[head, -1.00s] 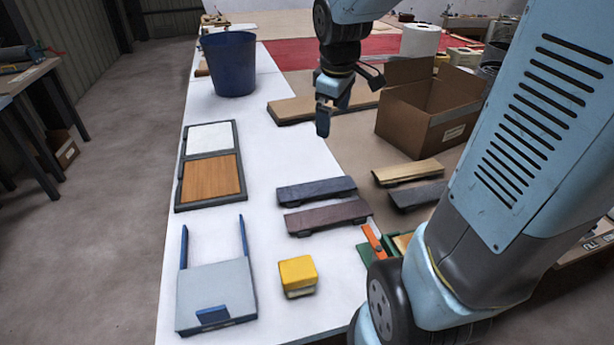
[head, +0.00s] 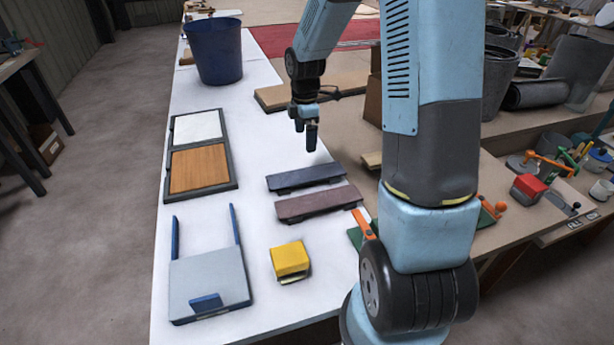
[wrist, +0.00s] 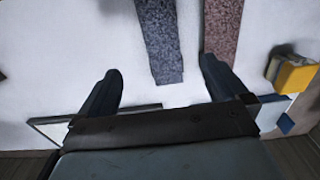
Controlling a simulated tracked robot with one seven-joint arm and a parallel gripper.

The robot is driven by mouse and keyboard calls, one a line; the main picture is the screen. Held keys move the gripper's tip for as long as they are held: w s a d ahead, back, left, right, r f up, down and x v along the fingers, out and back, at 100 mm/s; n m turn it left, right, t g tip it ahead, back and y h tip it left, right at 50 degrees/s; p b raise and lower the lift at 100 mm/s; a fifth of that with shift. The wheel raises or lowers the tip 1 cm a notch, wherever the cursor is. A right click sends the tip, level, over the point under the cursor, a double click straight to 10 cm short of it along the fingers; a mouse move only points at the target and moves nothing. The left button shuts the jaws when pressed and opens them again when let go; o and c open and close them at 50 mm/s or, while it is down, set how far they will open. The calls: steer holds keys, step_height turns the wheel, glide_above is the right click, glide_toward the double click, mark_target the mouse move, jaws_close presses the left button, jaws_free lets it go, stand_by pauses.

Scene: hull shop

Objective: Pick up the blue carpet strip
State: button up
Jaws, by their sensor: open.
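The blue carpet strip (head: 303,177) lies on the white table top, a dark blue-grey bar just beyond a similar purple-brown strip (head: 317,203). My gripper (head: 306,138) is above the table, over and a little beyond the blue strip, pointing down. In the wrist view my gripper (wrist: 160,68) is open and empty, its two fingers spread. There the speckled blue strip (wrist: 160,38) runs in from the top edge, with its near end between the fingers. The brown strip (wrist: 220,38) is beside it, near the right finger.
A yellow block (head: 289,260) and a grey-blue panel with two prongs (head: 207,281) lie nearer. A framed tray with white and wood panels (head: 198,170) is left. A blue bucket (head: 219,52) stands at the back. My arm hides part of the right side.

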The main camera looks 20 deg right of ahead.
mark_target(306, 174)
steer(key=f, duration=1.3)
steer(key=shift+d+f, duration=0.2)
steer(key=shift+f, duration=0.05)
steer(key=c, duration=1.1)
steer(key=shift+r, duration=0.15)
